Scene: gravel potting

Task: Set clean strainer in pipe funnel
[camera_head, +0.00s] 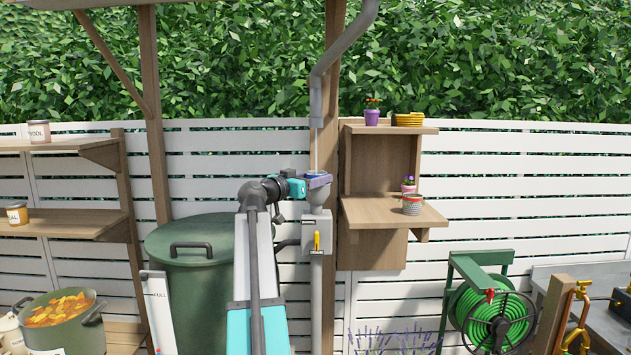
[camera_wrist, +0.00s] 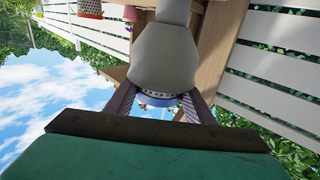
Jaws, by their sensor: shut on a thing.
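My gripper (camera_head: 317,180) is at the grey downpipe, left of the small wooden shelf. It is shut on the strainer (camera_wrist: 166,97), which has a blue rim and a perforated band. The strainer sits between my two purple-grey fingers in the wrist view (camera_wrist: 163,110). The grey pipe funnel (camera_wrist: 165,60) is right against the strainer there, the strainer at its wide mouth. In the head view the strainer's blue top (camera_head: 317,173) shows just above the funnel. I cannot tell whether the strainer is fully seated.
The upper downpipe (camera_head: 316,95) hangs just above my gripper. A grey box with a yellow lever (camera_head: 317,241) is below it. The wooden shelf (camera_head: 382,212) with a potted plant and a patterned pot is close on the right. A green barrel (camera_head: 185,270) stands at the left.

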